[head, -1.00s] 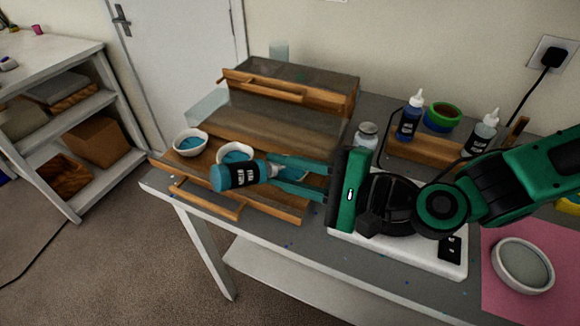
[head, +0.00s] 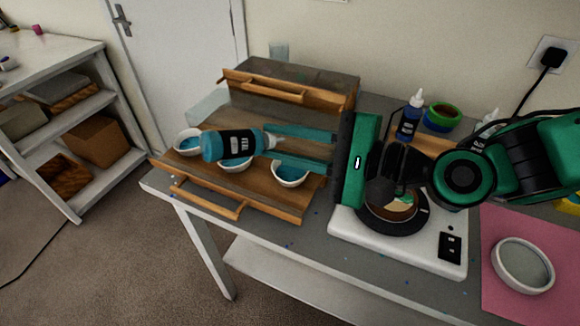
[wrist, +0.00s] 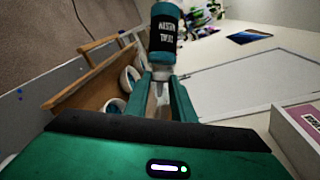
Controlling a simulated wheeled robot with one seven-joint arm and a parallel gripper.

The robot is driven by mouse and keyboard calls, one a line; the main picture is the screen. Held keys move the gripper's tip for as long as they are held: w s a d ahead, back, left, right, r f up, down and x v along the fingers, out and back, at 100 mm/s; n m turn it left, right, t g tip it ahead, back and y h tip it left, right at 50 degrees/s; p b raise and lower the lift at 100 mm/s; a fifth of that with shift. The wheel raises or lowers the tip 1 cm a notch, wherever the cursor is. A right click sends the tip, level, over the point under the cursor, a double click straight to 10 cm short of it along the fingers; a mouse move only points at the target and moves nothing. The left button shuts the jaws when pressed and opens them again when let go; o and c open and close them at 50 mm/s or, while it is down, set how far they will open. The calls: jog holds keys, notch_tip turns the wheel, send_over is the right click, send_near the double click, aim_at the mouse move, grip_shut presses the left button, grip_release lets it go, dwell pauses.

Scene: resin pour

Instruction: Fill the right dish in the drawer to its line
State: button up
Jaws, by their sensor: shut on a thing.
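My gripper (head: 270,144) is shut on a teal bottle (head: 228,145) by its pale neck end, above the open drawer (head: 265,188). The bottle lies roughly level in the head view, its body pointing left and its nozzle end toward my gripper. In the wrist view the bottle (wrist: 165,38) extends beyond my gripper (wrist: 162,85). The right dish (head: 290,175) is white with blue liquid inside; its line cannot be made out. It sits below and right of the bottle. The middle dish (head: 235,166) is partly hidden by the bottle. The left dish (head: 188,142) also holds blue.
A wooden cabinet top (head: 300,80) with a handled front stands behind the drawer. A white device (head: 400,245) with a round black plate is right of the drawer. A dark blue bottle (head: 411,115) and a green bowl (head: 443,115) stand behind. A pale dish (head: 522,265) sits on a pink mat (head: 500,225).

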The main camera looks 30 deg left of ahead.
jog(key=shift+r, duration=0.4)
jog(key=shift+n+t+h, duration=0.8)
jog(key=shift+n+h, duration=0.5)
jog(key=shift+n, duration=0.5)
jog(key=shift+c, duration=0.8)
